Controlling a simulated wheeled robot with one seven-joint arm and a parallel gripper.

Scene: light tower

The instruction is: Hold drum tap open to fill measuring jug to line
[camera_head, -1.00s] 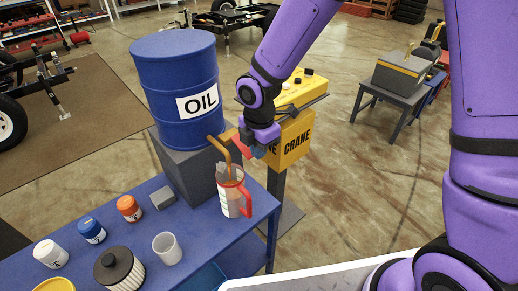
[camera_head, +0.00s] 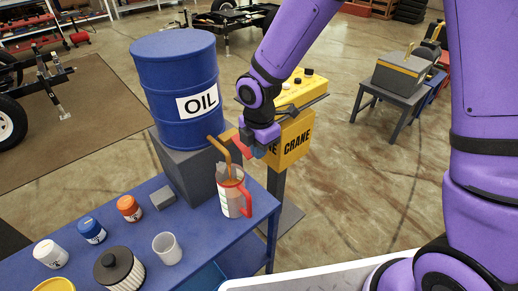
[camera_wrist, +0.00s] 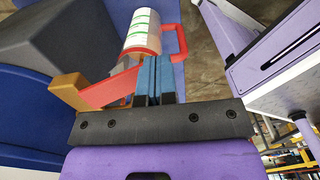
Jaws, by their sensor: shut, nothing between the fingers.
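A brown curved spout or stream (camera_head: 222,150) leads down into the measuring jug (camera_head: 231,196), which stands upright with a red rim and handle. The wrist view shows the jug (camera_wrist: 143,28) with green marks on a white strip. My gripper (camera_head: 258,148) is shut and empty, its blue fingers (camera_wrist: 154,78) beside the lever's end, seemingly touching it. The oil level against the marks is unreadable.
The blue bench (camera_head: 205,228) also holds a clear cup (camera_head: 167,248), a black-topped filter (camera_head: 118,268), several small capped jars (camera_head: 130,208) and a grey block (camera_head: 163,198).

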